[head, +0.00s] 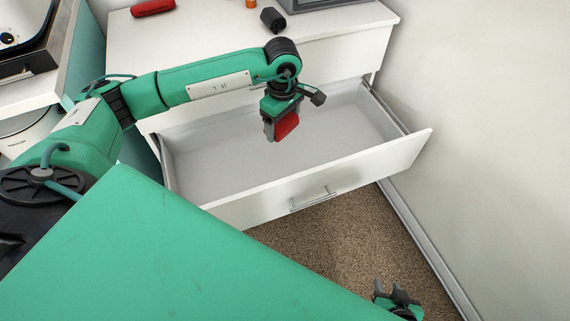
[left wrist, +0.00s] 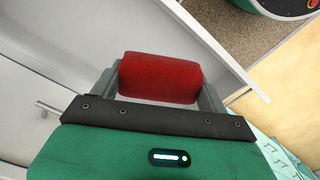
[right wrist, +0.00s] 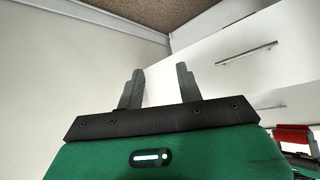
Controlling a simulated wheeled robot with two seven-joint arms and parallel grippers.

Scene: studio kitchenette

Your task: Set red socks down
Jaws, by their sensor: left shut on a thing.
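The red socks (head: 287,126), a rolled bundle, are held between the fingers of my left gripper (head: 281,128), over the open, empty-looking drawer (head: 215,150). In the left wrist view the red socks (left wrist: 160,78) fill the space between both fingers. From the head view I cannot tell their exact height above the drawer floor. My right gripper (head: 396,291) is low at the front right, outside the drawer. In the right wrist view its fingers (right wrist: 160,75) are apart with nothing between them.
The white dresser top (head: 200,40) carries another red roll (head: 152,7), a dark roll (head: 273,19) and a grey item at the back. The drawer front (head: 345,178) juts out over brown carpet (head: 330,245). A bare wall (head: 490,110) stands on the right.

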